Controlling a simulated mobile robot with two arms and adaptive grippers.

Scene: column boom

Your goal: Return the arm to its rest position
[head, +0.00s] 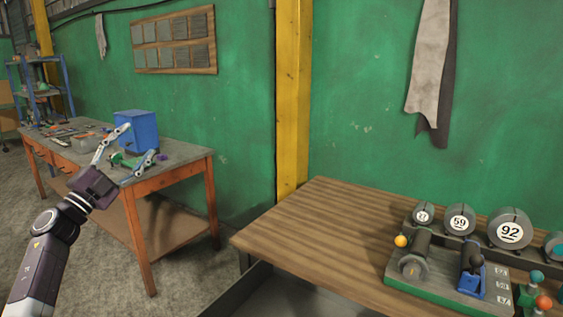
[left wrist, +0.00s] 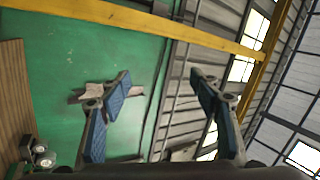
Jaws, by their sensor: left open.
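My left gripper (head: 137,147) is open and empty in the head view. It is raised in the air at the left, and in the picture it overlaps the far orange-legged workbench. Its two spread fingers also show in the left wrist view (left wrist: 165,112), with nothing between them. The left arm comes in from the lower left corner of the head view. My right gripper is in neither view.
The workbench (head: 185,160) at the left carries a blue box (head: 138,128) and small tools. A yellow post (head: 292,100) stands between them against the green wall.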

